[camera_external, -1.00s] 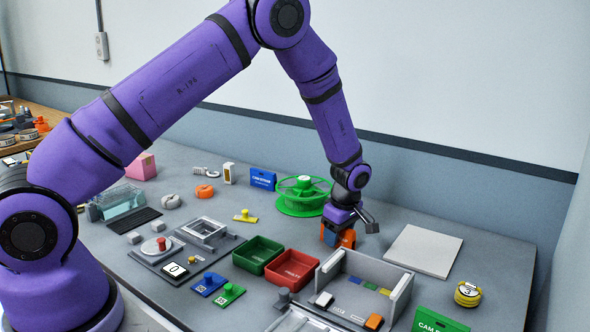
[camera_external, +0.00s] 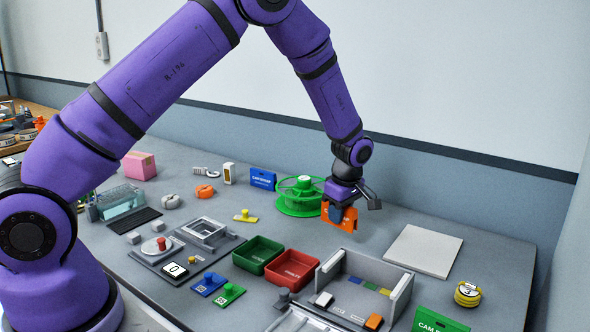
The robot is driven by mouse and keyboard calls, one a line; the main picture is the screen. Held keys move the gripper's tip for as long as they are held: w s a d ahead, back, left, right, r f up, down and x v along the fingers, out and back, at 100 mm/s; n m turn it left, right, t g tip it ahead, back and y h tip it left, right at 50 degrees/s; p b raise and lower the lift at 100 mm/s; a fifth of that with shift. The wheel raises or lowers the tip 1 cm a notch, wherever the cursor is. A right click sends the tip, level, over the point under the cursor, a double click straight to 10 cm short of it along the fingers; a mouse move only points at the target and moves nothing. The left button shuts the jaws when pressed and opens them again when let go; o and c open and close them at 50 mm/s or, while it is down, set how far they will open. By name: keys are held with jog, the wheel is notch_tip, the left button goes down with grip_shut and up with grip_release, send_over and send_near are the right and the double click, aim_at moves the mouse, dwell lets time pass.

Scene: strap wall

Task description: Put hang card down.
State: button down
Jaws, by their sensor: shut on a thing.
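My gripper (camera_external: 337,213) is shut on the orange hang card (camera_external: 350,222). The card hangs upright below the purple wrist, with dark lettering partly hidden by a finger. It appears to be held a little above the grey table (camera_external: 385,220), in front of and right of the green spool (camera_external: 301,196). The gap between its lower edge and the table is hard to judge.
A white square plate (camera_external: 424,250) lies to the right. In front stand a grey walled fixture (camera_external: 350,262), a red bin (camera_external: 292,270) and a green bin (camera_external: 258,255). A blue card (camera_external: 262,179) stands behind left, a green card (camera_external: 437,322) front right.

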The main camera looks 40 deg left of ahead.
notch_tip(320, 180, up, 3)
jog(key=shift+f, duration=0.1)
jog(key=shift+w+d+r, duration=0.1)
jog(key=shift+d+r, duration=0.05)
jog(key=shift+r, duration=0.2)
jog(key=w+d+m, duration=0.5)
jog(key=d+m, duration=0.2)
jog(key=d, duration=0.2)
jog(key=r+m+t+h, duration=0.1)
jog(key=m+t+h, duration=0.1)
jog(key=m, duration=0.7)
send_over(426, 247)
jog(key=f, duration=0.9)
jog(key=shift+s+f, duration=0.15)
jog(key=shift+s, duration=0.05)
jog(key=shift+f, duration=0.1)
jog(key=c, duration=1)
grip_release()
jog(key=shift+c, duration=0.2)
